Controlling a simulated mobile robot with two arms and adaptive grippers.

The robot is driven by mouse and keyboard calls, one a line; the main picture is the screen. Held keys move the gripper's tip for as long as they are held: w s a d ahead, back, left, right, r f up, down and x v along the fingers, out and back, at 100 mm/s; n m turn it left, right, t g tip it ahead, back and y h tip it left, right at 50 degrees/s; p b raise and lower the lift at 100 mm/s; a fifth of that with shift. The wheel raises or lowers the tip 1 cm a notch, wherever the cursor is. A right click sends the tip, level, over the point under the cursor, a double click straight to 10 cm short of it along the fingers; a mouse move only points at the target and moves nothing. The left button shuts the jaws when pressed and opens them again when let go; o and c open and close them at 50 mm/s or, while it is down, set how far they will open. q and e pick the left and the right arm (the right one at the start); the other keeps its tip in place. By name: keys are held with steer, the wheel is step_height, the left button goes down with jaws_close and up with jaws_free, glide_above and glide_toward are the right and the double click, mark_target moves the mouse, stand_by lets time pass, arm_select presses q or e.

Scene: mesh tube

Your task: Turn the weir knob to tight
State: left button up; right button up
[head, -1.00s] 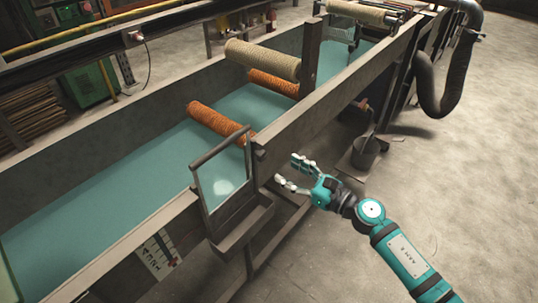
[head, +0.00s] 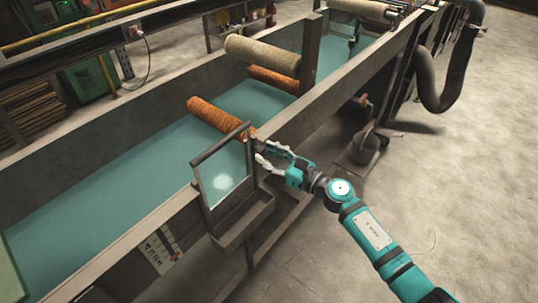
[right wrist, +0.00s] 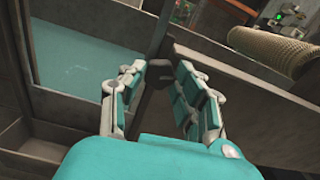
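The weir is a framed clear panel (head: 222,175) standing at the near wall of the long water trough (head: 120,205). A small dark knob (right wrist: 158,76) shows on the weir's side post in the right wrist view; in the head view the fingers largely hide it. My right gripper (head: 264,154) is at that post. In the right wrist view its two fingers (right wrist: 158,90) are open, one on each side of the knob, with gaps visible. I cannot tell the knob's setting. My left gripper is not in view.
Orange rollers (head: 215,115) and a beige roller (head: 262,57) lie across the trough. A small ledge box (head: 245,220) hangs below the weir. A marked white plate (head: 160,249) is on the trough's outer wall. A bucket (head: 364,147) stands on the floor. The right floor is clear.

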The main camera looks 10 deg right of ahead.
jaws_close()
steer(key=shift+m, duration=0.4)
steer(key=m+p, duration=0.1)
steer(key=m, duration=0.2)
steer(key=shift+r+m, duration=0.1)
steer(key=shift+m, duration=0.3)
steer(key=m+p, duration=0.1)
steer(key=m, duration=0.4)
steer(key=shift+d+m+p, duration=0.1)
steer(key=shift+m+p, duration=0.2)
steer(key=m+p, duration=0.2)
steer(key=m, duration=0.4)
steer(key=m+p, duration=0.1)
steer(key=m, duration=0.4)
steer(key=shift+p, duration=0.3)
steer(key=shift+f+m, duration=0.2)
steer(key=shift+m, duration=0.2)
